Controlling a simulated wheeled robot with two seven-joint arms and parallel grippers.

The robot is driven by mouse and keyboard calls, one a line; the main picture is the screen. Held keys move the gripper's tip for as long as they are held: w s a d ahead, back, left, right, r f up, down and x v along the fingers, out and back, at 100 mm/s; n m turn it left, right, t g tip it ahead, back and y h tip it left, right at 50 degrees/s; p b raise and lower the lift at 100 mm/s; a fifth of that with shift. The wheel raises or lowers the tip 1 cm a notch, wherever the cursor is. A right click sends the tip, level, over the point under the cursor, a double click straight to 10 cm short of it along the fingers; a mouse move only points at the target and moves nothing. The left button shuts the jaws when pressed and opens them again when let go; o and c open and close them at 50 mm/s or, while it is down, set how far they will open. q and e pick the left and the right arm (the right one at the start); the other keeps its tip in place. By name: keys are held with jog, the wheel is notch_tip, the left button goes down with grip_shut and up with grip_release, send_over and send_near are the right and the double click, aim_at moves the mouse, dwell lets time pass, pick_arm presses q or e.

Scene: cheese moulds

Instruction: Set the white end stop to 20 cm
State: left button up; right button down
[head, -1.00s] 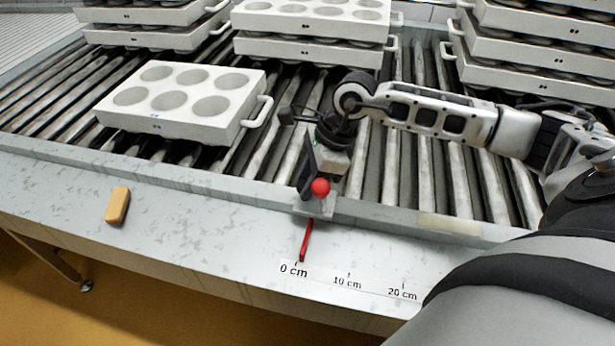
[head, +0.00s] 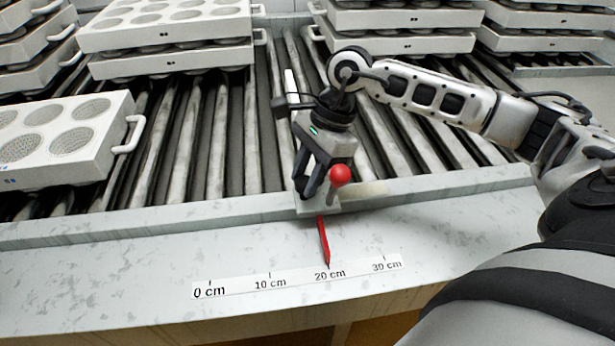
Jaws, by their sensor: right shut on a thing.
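The end stop (head: 307,209) sits on the front rail of the roller conveyor, with a red ball knob (head: 340,175) on its right side. Its red pointer (head: 323,240) reaches down to the white scale (head: 240,285), and its tip is at the 20 cm mark. A narrow white upright piece (head: 291,86) shows behind my wrist, and I cannot tell whether it belongs to the stop. My right gripper (head: 309,188) points down and is shut on the end stop beside the knob. It hides part of the stop. My left gripper is out of view.
White mould trays (head: 62,140) lie on the rollers at the left, and stacks of them (head: 165,30) stand behind. More stacks (head: 400,30) stand at the back right. The rollers around the stop are bare. The grey ledge (head: 120,260) in front is clear.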

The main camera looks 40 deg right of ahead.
jog(key=c, duration=1.1)
grip_release()
jog(key=shift+d, duration=0.1)
jog(key=v, duration=1.6)
jog(key=shift+r, duration=0.1)
jog(key=shift+s, duration=0.1)
